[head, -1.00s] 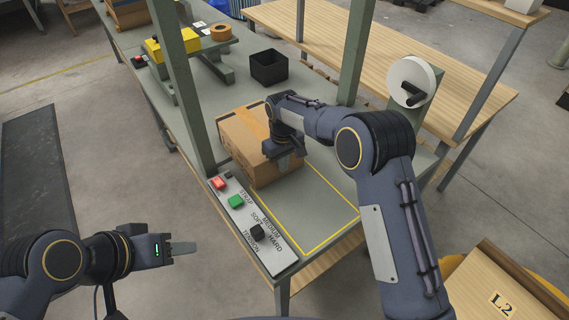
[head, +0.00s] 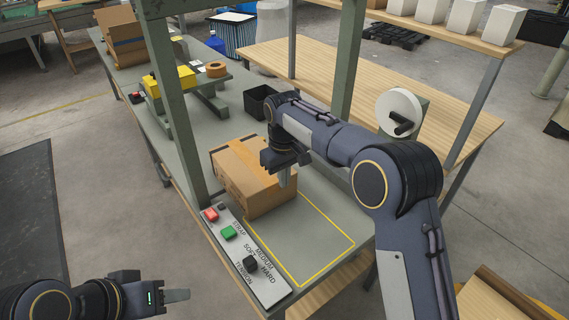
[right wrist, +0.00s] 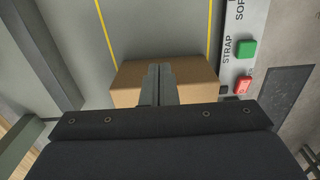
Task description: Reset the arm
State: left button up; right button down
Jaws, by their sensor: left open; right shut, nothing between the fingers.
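My right arm reaches over the grey bench from the right. Its gripper (head: 284,178) is shut and empty, fingers pointing down at the near right side of a cardboard box (head: 240,178). In the right wrist view the shut fingers (right wrist: 158,84) overlap the box (right wrist: 195,75); whether they touch it I cannot tell. My left gripper (head: 178,296) is low at the left, in front of the bench, open and empty, its fingers seen nearly edge-on.
A control panel (head: 262,272) with a red button (head: 210,215), a green button (head: 229,233) and a black knob (head: 250,263) runs along the bench's front edge. A yellow outline marks bare bench right of the box. Green posts frame the bench. A black bin (head: 256,103) stands behind.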

jog(key=s+d+r+m+t+y, duration=0.1)
jog(key=s+d+r+m+y, duration=0.1)
jog(key=s+d+r, duration=0.6)
jog(key=s+d+r+m+t+y, duration=0.1)
jog(key=s+d+r+m, duration=0.15)
jog(key=s+d, duration=0.65)
jog(key=s+d+f+m+t, duration=0.1)
jog(key=s+d+f+m, duration=0.1)
jog(key=s, duration=0.6)
jog(key=s+d+f+m+t, duration=0.2)
jog(key=s+f, duration=0.1)
jog(key=s, duration=0.6)
jog(key=shift+d+f+t+y, duration=0.15)
jog(key=shift+d+t+y, duration=0.15)
jog(key=shift+y, duration=0.1)
jog(key=shift+s, duration=0.1)
